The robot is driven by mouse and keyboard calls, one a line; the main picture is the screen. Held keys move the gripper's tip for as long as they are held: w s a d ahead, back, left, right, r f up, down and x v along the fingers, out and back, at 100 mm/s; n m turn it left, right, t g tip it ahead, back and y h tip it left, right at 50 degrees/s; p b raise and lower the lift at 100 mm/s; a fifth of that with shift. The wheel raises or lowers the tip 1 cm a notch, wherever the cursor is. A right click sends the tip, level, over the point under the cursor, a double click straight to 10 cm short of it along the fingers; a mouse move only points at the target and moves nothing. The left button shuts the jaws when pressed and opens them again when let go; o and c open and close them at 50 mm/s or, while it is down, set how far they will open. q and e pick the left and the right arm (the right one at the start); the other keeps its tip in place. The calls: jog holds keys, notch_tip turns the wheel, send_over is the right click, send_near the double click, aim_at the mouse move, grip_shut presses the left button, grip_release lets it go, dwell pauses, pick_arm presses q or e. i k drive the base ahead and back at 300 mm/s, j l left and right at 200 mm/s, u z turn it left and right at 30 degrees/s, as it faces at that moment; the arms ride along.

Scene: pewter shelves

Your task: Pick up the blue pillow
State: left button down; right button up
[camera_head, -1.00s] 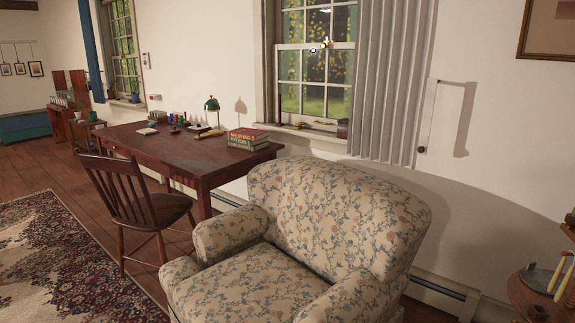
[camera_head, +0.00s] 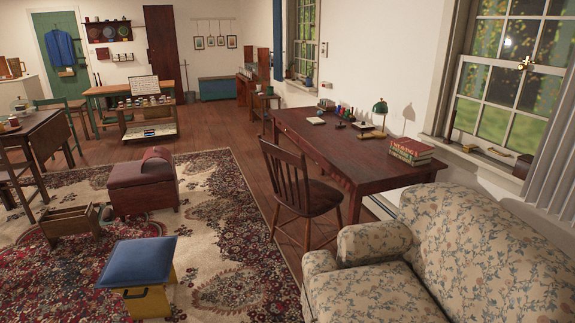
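A blue cushion (camera_head: 138,262) with a padded, square shape lies on top of a yellow box-like stool (camera_head: 150,301) at the lower left of the head view. The stool stands on the patterned rug. No other blue pillow shows. Neither of my grippers is in view.
A floral armchair (camera_head: 470,250) fills the lower right. A wooden chair (camera_head: 308,193) and dark desk (camera_head: 345,150) stand behind it. A reddish-brown chest (camera_head: 142,187) and a wooden crate (camera_head: 68,224) stand beyond the stool. The rug (camera_head: 232,255) is clear between stool and armchair.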

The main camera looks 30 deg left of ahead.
aim_at(145, 261)
jog(key=u, duration=2.1)
